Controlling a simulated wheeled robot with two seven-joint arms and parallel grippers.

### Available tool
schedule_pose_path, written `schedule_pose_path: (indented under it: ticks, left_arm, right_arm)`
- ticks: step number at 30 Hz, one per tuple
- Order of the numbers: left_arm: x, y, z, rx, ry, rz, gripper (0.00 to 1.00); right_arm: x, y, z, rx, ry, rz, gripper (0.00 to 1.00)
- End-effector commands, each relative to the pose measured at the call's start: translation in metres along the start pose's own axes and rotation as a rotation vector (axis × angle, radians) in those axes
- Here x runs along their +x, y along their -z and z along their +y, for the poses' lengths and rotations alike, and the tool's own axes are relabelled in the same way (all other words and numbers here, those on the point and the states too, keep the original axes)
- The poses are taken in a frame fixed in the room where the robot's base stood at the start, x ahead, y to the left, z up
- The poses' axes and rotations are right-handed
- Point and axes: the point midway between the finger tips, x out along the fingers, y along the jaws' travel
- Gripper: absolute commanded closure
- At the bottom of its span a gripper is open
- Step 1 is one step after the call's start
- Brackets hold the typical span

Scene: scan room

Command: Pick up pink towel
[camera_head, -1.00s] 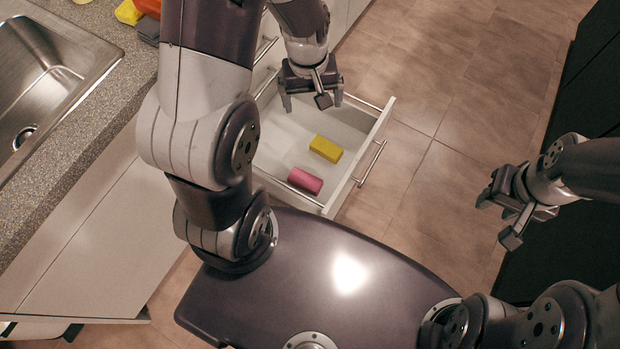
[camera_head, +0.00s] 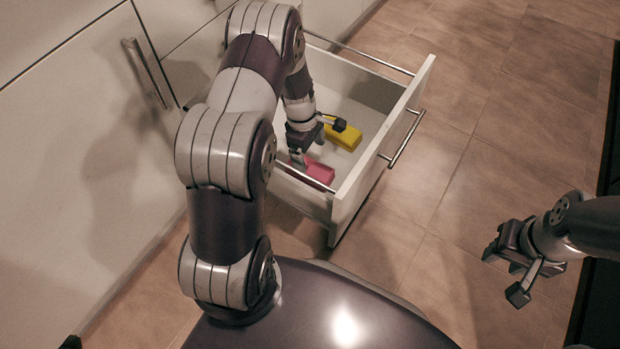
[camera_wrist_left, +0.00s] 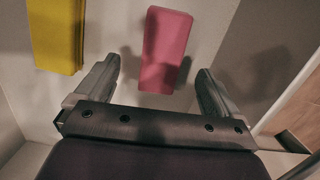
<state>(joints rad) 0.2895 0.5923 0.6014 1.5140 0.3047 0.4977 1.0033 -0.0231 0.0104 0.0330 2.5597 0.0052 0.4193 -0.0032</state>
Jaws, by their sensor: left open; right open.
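The pink towel (camera_head: 318,172), a small rolled or folded block, lies in the open white drawer (camera_head: 347,202) near its front-left part. It also shows in the left wrist view (camera_wrist_left: 166,45), beyond and between the open fingers. My left gripper (camera_head: 317,145) is down in the drawer, open and empty, just above and beside the towel; its arm hides part of the towel in the head view. In the left wrist view my left gripper (camera_wrist_left: 158,88) has its fingers on either side of the towel's near end. My right gripper (camera_head: 505,265) is open and empty over the floor at right.
A yellow towel or block (camera_head: 343,137) lies in the drawer beside the pink one, and in the left wrist view (camera_wrist_left: 57,32) it is close to the left finger. The drawer walls surround the gripper closely. Cabinet fronts (camera_head: 90,130) stand at left; tiled floor (camera_head: 460,150) is clear at right.

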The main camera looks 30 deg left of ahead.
Motion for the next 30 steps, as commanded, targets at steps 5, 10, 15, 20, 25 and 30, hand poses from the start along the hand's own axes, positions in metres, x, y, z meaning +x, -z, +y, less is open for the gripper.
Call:
schedule_pose_path:
  ticks: [5, 10, 15, 20, 25, 30]
  left_arm:
    - [0.032, 0.002, -0.001, 0.002, 0.0, 0.0, 0.04]
    - [0.063, 0.009, -0.005, 0.002, 0.0, 0.0, 0.04]
    - [0.076, 0.007, -0.005, 0.003, -0.001, 0.001, 0.04]
    - [0.073, 0.006, -0.005, 0.003, 0.0, 0.001, 0.07]
    - [0.073, 0.006, -0.005, 0.003, 0.0, 0.001, 0.61]
    - [0.073, 0.006, -0.005, 0.003, 0.0, 0.001, 0.61]
  right_arm:
    - [0.026, -0.003, 0.0, 0.0, 0.0, -0.001, 0.57]
    - [0.06, -0.007, 0.0, 0.0, 0.0, -0.001, 0.57]
    - [0.07, -0.009, 0.0, 0.0, 0.0, -0.001, 0.57]
    - [0.067, -0.008, 0.0, 0.0, 0.0, -0.001, 0.57]
    - [0.066, -0.008, 0.0, 0.0, 0.0, -0.001, 0.57]
    - [0.067, -0.008, 0.0, 0.0, 0.0, -0.001, 0.57]
